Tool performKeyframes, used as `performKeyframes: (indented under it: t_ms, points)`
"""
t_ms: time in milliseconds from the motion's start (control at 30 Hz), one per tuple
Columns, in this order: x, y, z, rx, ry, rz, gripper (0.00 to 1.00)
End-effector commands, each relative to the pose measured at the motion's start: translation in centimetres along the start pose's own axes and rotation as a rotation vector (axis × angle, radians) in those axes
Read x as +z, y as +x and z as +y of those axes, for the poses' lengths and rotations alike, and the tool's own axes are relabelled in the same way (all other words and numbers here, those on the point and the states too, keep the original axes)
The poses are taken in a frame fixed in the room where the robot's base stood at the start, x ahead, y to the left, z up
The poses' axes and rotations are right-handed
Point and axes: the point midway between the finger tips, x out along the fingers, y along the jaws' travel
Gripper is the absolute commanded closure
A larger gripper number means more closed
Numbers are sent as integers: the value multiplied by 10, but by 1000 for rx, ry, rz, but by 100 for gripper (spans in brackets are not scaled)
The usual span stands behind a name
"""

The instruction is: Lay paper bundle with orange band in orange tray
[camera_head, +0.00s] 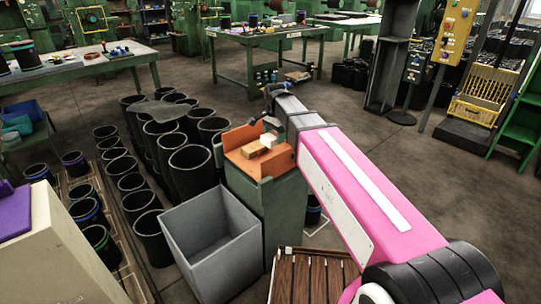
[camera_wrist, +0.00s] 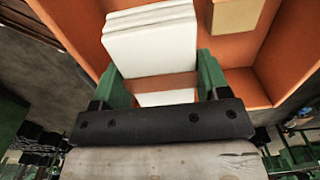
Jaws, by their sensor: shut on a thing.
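The orange tray (camera_head: 240,137) sits on top of a green pedestal; its floor and walls fill much of the wrist view (camera_wrist: 258,88). The paper bundle (camera_wrist: 152,42) is a white layered stack, with an orange strip across it between my fingers that looks like its band. My gripper (camera_wrist: 160,76) is shut on the bundle, one green finger on each side. In the head view the bundle (camera_head: 268,140) shows as a small white block within the tray's outline, below my gripper (camera_head: 272,124). I cannot tell whether it touches the tray floor.
A tan block (camera_head: 253,150) lies in the tray beside the bundle, also seen in the wrist view (camera_wrist: 236,14). A grey open bin (camera_head: 212,240) stands left of the pedestal (camera_head: 262,205). Several black sleeves (camera_head: 190,172) stand farther left. A slatted wooden surface (camera_head: 312,278) is in front.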

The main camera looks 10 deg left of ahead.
Motion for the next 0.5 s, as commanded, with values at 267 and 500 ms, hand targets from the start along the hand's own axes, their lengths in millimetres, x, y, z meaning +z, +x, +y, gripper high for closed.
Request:
performKeyframes:
  t_ms: [267,500]
  points:
    - [0,43,1,3,0,-1,56]
    - [0,61,0,1,0,-1,56]
